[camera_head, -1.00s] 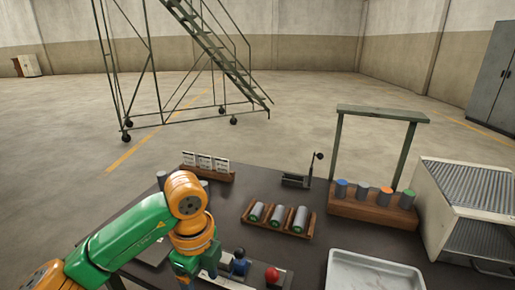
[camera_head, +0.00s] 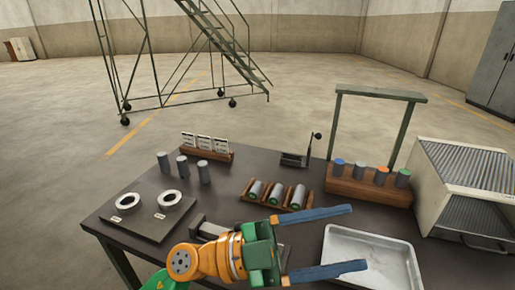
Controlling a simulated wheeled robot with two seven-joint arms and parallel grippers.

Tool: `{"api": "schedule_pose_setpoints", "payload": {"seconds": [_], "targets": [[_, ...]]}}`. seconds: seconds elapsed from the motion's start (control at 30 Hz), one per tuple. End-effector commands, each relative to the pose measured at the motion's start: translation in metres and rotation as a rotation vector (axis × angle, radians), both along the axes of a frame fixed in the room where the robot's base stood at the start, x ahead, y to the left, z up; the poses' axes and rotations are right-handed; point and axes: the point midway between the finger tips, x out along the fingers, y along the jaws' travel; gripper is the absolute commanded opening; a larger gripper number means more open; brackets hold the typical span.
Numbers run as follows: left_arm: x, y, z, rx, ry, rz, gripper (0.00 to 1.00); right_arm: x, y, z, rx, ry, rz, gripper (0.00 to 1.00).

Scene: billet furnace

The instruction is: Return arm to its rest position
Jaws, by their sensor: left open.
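My left arm reaches in from the bottom left, green and orange. Its left gripper (camera_head: 335,243) points right with two blue fingers spread wide and nothing between them. The fingers are over the front of the dark table (camera_head: 232,180), beside and partly over the left side of the white tray (camera_head: 400,258). The wooden rack with several grey billets (camera_head: 272,192) lies just beyond the upper finger. My right gripper is not in view.
Three grey cylinders (camera_head: 183,166) stand at the left, behind a plate with two white rings (camera_head: 150,215). A wooden block (camera_head: 350,184) with colour-topped cylinders stands under a green frame (camera_head: 381,95). A grey furnace-like box (camera_head: 455,190) is at the right. The tray looks empty.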

Motion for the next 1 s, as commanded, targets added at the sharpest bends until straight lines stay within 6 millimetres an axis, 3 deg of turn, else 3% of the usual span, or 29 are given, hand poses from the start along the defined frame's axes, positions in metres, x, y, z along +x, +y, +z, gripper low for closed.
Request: {"api": "schedule_pose_setpoints", "payload": {"seconds": [0.03, 0.07, 0.13, 0.2, 0.27, 0.3, 0.4, 0.53, 0.7, 0.83, 0.87, 1.0], "targets": [[0.024, 0.022, 0.022, -0.203, 0.082, 0.162, 0.72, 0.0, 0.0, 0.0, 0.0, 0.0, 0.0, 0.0], [0.047, 0.044, 0.03, -0.316, 0.145, 0.301, 0.72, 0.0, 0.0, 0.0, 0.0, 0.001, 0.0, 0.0], [0.094, 0.101, 0.016, -0.463, 0.316, 0.631, 0.72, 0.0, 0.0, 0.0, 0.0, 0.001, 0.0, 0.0], [0.124, 0.154, -0.029, -0.478, 0.503, 0.927, 0.72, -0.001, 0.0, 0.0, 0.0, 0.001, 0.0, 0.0], [0.133, 0.191, -0.081, -0.415, 0.671, 1.142, 0.72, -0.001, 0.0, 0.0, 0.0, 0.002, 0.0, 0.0], [0.13, 0.211, -0.117, -0.345, 0.78, 1.261, 0.72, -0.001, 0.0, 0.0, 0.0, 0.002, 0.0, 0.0], [0.102, 0.244, -0.196, -0.125, 1.019, 1.458, 0.72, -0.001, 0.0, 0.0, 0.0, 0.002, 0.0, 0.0], [0.048, 0.263, -0.267, 0.171, 1.254, 1.559, 0.72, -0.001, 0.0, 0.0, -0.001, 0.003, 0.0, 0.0], [-0.029, 0.27, -0.322, 0.525, 1.486, 1.546, 0.72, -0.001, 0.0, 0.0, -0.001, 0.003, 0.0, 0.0], [-0.09, 0.27, -0.344, 0.778, 1.626, 1.468, 0.72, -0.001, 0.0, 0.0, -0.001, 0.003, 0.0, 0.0], [-0.1, 0.27, -0.35, 0.823, 1.649, 1.448, 0.72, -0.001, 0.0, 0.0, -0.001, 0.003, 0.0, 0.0], [-0.091, 0.269, -0.401, 0.844, 1.661, 1.448, 0.72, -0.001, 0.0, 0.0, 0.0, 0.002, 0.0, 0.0]]}}
